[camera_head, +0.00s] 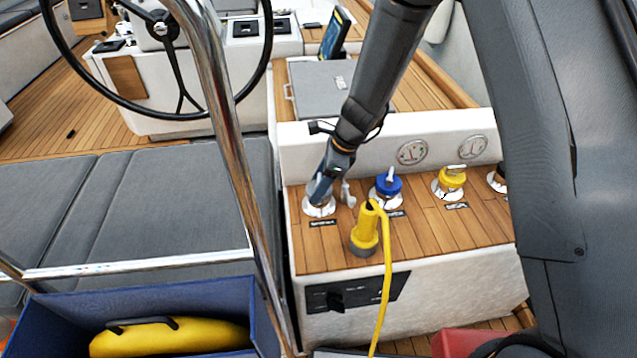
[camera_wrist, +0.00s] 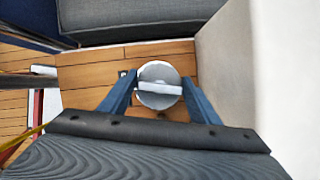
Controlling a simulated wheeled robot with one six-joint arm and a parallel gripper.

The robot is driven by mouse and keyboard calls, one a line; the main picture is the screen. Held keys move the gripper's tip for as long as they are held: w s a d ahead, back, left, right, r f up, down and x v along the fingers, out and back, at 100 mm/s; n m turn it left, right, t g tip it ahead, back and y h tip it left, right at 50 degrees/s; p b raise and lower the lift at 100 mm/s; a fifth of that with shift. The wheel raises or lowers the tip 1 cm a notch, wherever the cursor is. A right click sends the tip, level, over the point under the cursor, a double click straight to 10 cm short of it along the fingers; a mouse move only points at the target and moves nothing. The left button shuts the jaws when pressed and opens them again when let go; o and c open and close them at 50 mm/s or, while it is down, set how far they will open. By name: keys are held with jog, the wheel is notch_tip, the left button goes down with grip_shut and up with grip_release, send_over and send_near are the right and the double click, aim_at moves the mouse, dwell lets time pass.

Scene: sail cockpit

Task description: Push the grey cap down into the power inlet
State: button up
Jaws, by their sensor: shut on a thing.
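The grey cap (camera_wrist: 158,98) is round with a pale bar across its top. In the wrist view it sits between the two blue fingers of my gripper (camera_wrist: 160,82), which is shut on it. In the head view my gripper (camera_head: 321,189) points down at the leftmost round metal fitting, the power inlet (camera_head: 319,211), on the teak ledge. The fingers hide most of the cap there. I cannot tell how deep the cap sits in the inlet. A small grey flap (camera_head: 347,194) stands just right of the fingers.
A blue cap (camera_head: 388,186) and a yellow cap (camera_head: 452,179) stand on fittings to the right. A yellow plug (camera_head: 365,232) with a yellow cable (camera_head: 387,285) stands in front. A white upright panel with gauges (camera_head: 412,152) rises behind. A steel rail (camera_head: 218,110) crosses at left.

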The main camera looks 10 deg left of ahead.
jog(key=shift+f, duration=0.2)
jog(key=o, duration=0.9)
jog(key=p+v, duration=0.8)
jog(key=v, duration=0.3)
dwell(0.6)
